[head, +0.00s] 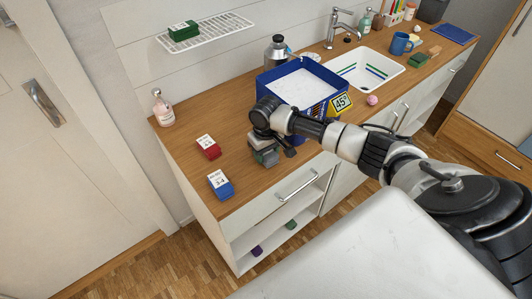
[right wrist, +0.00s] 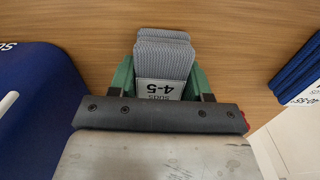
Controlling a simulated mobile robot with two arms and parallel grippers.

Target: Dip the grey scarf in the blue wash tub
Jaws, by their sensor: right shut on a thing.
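The grey scarf (right wrist: 164,58) is a folded grey ribbed bundle with a white label reading 4-5. In the right wrist view it sits between the two green fingers of my right gripper (right wrist: 164,80), which is shut on it. In the head view my right gripper (head: 265,155) is low over the counter, in front of the blue wash tub (head: 275,103); I cannot tell whether the scarf touches the wood. The tub holds white suds and has a yellow 45° sign. The tub's blue wall also shows at the left of the right wrist view (right wrist: 40,95). My left gripper is out of view.
A red folded cloth (head: 208,150) and a blue one (head: 221,189) lie left on the wooden counter (head: 185,160). A pink bottle (head: 163,110) stands behind them. A metal bottle (head: 277,52), sink (head: 365,70) and pink ball (head: 372,99) are near the tub.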

